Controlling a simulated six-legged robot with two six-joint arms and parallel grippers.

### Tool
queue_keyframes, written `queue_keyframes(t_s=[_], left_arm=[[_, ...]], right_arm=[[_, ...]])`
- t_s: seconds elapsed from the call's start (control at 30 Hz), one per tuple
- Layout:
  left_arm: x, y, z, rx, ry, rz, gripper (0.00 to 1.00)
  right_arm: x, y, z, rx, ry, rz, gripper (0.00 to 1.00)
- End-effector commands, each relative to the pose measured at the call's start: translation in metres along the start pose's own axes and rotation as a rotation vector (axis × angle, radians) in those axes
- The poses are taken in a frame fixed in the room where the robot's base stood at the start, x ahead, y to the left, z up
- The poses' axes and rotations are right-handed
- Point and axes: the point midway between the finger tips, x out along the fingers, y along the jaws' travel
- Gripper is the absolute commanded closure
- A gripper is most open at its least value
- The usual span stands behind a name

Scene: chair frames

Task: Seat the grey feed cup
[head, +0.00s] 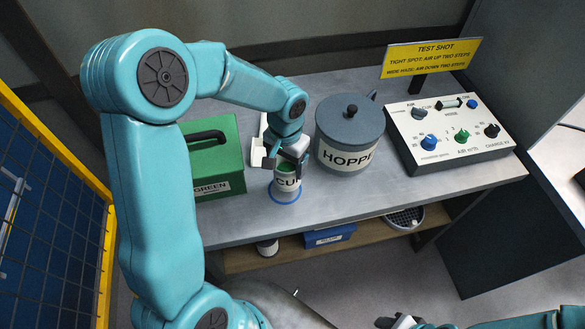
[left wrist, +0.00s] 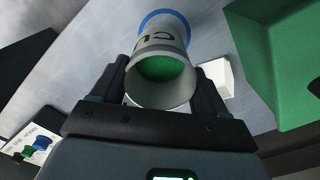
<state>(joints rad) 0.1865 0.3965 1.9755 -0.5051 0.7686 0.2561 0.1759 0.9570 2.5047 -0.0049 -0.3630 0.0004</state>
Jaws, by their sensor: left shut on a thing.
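The grey feed cup (head: 286,185), with a dark label, stands upright or nearly so at the front of the bench, left of the grey hopper. A blue ring (head: 283,202) shows around its base; I cannot tell whether the base touches the bench. My left gripper (head: 291,154) is shut on the cup near its rim, from above. In the left wrist view the cup (left wrist: 160,92) sits between the fingers, open end towards the camera, with green inside. My right gripper (head: 398,322) shows only in part at the bottom edge; its jaws are unclear.
The lidded hopper (head: 350,135) stands close right of the cup. A green box (head: 212,150) with a black handle is on the left, beside a white object (head: 257,155). A control panel (head: 450,132) and yellow sign (head: 432,57) are at right. Bare bench (head: 400,190) lies in front.

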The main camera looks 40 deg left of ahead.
Motion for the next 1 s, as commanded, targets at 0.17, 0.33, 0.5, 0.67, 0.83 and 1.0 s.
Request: queue_keyframes(t_s=[0.17,0.33,0.5,0.67,0.83,1.0], left_arm=[[-0.007,-0.008,0.002,0.002,0.001,0.000,0.56],[-0.006,-0.008,0.002,0.002,0.001,0.000,0.56],[-0.005,-0.008,0.002,0.003,0.001,0.000,0.56],[0.005,-0.008,0.002,0.004,0.000,0.000,0.56],[0.022,-0.008,0.002,0.003,0.000,0.000,0.56],[0.038,-0.008,0.002,0.003,0.000,0.000,0.56]], right_arm=[[-0.010,-0.004,0.000,0.000,0.000,0.000,0.57],[-0.009,-0.003,0.000,0.000,-0.001,0.000,0.57],[-0.005,-0.002,0.000,0.000,-0.001,0.000,0.57],[0.005,0.002,0.000,0.000,-0.001,0.000,0.57],[0.020,0.007,0.000,0.000,-0.001,0.000,0.57],[0.034,0.012,-0.001,0.000,-0.001,0.000,0.57]])
